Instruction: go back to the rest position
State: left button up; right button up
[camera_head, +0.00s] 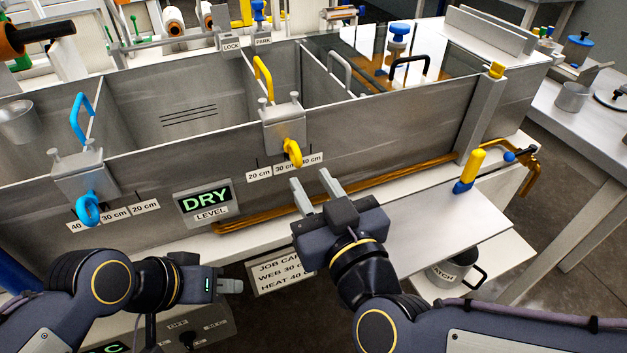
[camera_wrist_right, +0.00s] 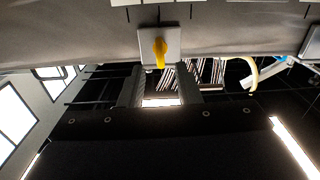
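My right gripper (camera_head: 311,192) is open and empty in front of the steel bath (camera_head: 385,118). Its two fingers point up toward the yellow knob (camera_head: 292,153) and stop short of it. In the right wrist view the open fingers (camera_wrist_right: 160,88) stand apart below the yellow knob (camera_wrist_right: 160,52). My left gripper (camera_head: 230,286) is at lower left, low in front of the bath and pointing right. It is seen from the side, so its finger gap cannot be judged. It shows nothing held.
A blue knob (camera_head: 88,208) sits on the bath's left front. The display (camera_head: 206,200) reads DRY. A brass rail (camera_head: 360,188) runs along the front. A yellow-and-blue handle (camera_head: 470,172) stands above the white shelf (camera_head: 440,235) at right. A labelled pot (camera_head: 452,274) is below.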

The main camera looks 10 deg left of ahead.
jog(key=w+d+f+m+g+h, duration=0.1)
jog(key=d+f+m+g, duration=0.15)
jog(key=d, duration=0.45)
jog(key=d+f+m+g+h, duration=0.1)
jog(key=d+f+g, duration=0.15)
jog(key=d, duration=0.45)
jog(key=s+d+f+m+g+h, duration=0.45)
jog(key=s+d+f, duration=0.45)
jog(key=s+d, duration=0.3)
notch_tip(320, 180, up, 15)
jog(key=d+p, duration=0.1)
jog(key=p, duration=1.4)
jog(key=shift+w+d+m+p, duration=0.3)
jog(key=shift+w+d+m, duration=0.05)
jog(key=shift+m, duration=0.05)
